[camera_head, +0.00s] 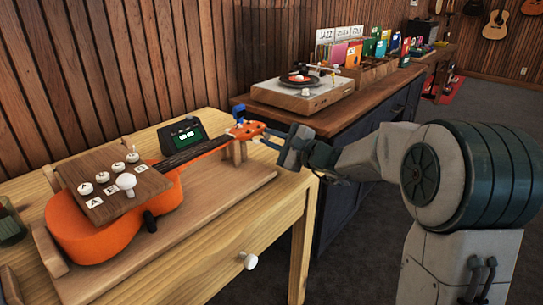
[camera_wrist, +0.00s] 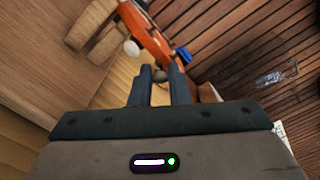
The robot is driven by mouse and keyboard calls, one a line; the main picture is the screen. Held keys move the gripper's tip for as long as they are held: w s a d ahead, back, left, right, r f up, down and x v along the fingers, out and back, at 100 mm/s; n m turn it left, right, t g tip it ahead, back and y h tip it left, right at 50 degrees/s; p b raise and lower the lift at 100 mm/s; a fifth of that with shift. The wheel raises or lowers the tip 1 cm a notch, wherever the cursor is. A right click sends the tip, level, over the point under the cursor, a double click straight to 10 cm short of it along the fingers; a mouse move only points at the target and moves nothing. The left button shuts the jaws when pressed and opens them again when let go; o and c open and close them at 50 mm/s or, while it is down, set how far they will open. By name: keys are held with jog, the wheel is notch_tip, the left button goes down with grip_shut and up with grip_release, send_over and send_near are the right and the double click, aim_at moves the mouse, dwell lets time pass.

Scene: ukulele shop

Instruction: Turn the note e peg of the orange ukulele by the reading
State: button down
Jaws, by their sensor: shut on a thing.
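The orange ukulele (camera_head: 85,232) lies on a wooden stand on the table, its headstock (camera_head: 247,129) toward my arm. It also shows in the wrist view (camera_wrist: 152,40). My gripper (camera_head: 268,138) is at the headstock's end. In the wrist view its fingers (camera_wrist: 160,78) are closed on a small greyish tuning peg (camera_wrist: 160,75), mostly hidden between the tips. Which note that peg bears I cannot tell. A pale peg (camera_wrist: 132,48) sticks out beside it. A small device with a green display (camera_head: 186,133), its reading too small to make out, stands behind the neck.
A wooden board (camera_head: 140,190) with white knobs and letter cards covers part of the ukulele's body. A blue clip (camera_head: 238,111) sits on the headstock. A drawer knob (camera_head: 249,261) juts from the table front. A turntable (camera_head: 304,91) stands on the dark cabinet behind.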

jog(key=shift+f+n+b, duration=0.25)
jog(key=shift+n+b, duration=0.85)
jog(key=shift+b, duration=0.8)
jog(key=shift+r+n+b, duration=0.2)
jog(key=shift+n+b, duration=0.2)
jog(key=shift+b, duration=0.2)
jog(key=c, duration=1.6)
grip_release()
jog(key=shift+c, duration=0.2)
jog(key=p+v, duration=0.2)
jog(key=v, duration=1.1)
jog(key=shift+s+d, duration=0.25)
jog(key=shift+s, duration=0.05)
